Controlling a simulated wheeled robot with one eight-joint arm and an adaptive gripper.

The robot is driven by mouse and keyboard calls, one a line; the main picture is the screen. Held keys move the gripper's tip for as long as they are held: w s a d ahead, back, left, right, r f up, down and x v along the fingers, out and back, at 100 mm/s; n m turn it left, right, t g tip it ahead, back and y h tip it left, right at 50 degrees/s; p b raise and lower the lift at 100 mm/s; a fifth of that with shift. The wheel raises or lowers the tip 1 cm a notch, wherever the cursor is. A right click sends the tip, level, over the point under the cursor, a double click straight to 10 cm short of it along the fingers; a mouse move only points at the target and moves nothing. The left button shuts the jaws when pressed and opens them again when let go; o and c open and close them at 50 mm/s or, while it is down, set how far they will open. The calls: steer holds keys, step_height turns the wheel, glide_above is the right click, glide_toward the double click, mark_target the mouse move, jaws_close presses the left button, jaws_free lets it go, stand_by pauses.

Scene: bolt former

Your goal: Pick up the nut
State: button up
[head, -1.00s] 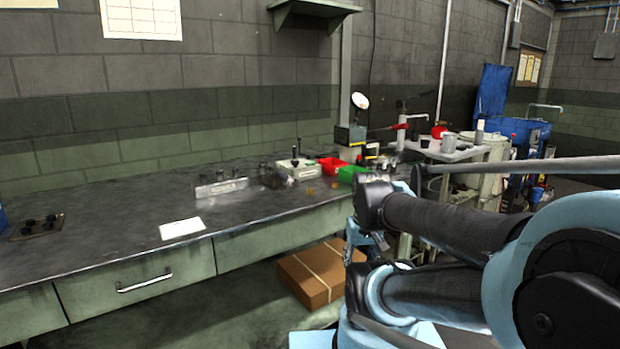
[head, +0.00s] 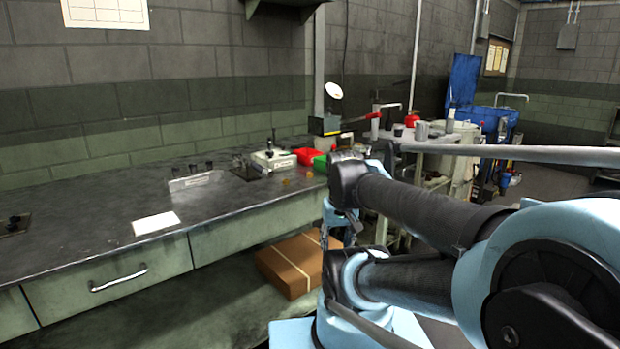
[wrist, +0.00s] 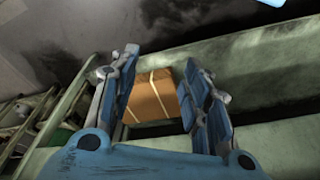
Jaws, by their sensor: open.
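Two tiny brass-coloured pieces lie on the dark bench top in the head view, one (head: 287,182) near the front edge and one (head: 309,174) just right of it. Either may be the nut, but they are too small to tell. My gripper (wrist: 160,62) is open and empty in the wrist view. In the head view my arm hides most of the gripper. No nut shows in the wrist view.
The bench (head: 85,210) holds a white card (head: 156,223), a labelled block (head: 195,180), a white fixture (head: 273,160), a red bin (head: 308,155) and a green bin (head: 320,164). The cardboard box (head: 290,264) lies below the bench. The bench's front left is mostly clear.

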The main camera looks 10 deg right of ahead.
steer(key=w+r+m+g, duration=0.1)
steer(key=w+r+m, duration=0.4)
steer(key=w+r, duration=1.15)
step_height(320, 180, up, 11)
steer(key=m+g, duration=0.1)
steer(key=m, duration=0.5)
glide_above(310, 175)
steer(key=w, duration=0.1)
steer(key=f, duration=1.7)
steer(key=shift+w+d+f, duration=0.2)
steer(key=shift+w+d, duration=0.05)
steer(key=shift+d, duration=0.05)
steer(key=c, duration=1)
